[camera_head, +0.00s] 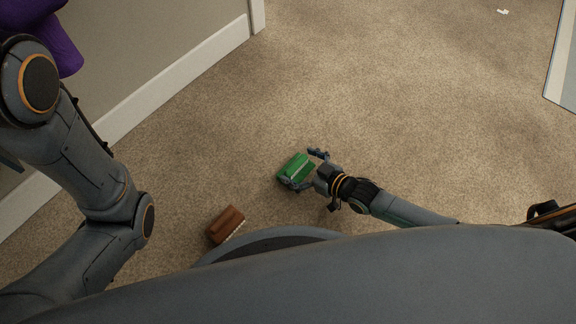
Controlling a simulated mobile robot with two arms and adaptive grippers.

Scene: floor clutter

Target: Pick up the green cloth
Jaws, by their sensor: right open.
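The green cloth (293,167) lies on the carpet in the middle of the head view, looking like a small folded block. My right gripper (303,170) is at its right side, with its fingers spread open. One finger is by the cloth's lower edge and the other is at its upper right. I cannot tell whether the fingers touch it. The left arm shows at the left, but its gripper is out of view.
A brown brush-like object (226,225) with pale bristles lies on the carpet (400,90), near my base. A wall with a white baseboard (180,75) runs along the left. A purple object (62,45) is at the top left.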

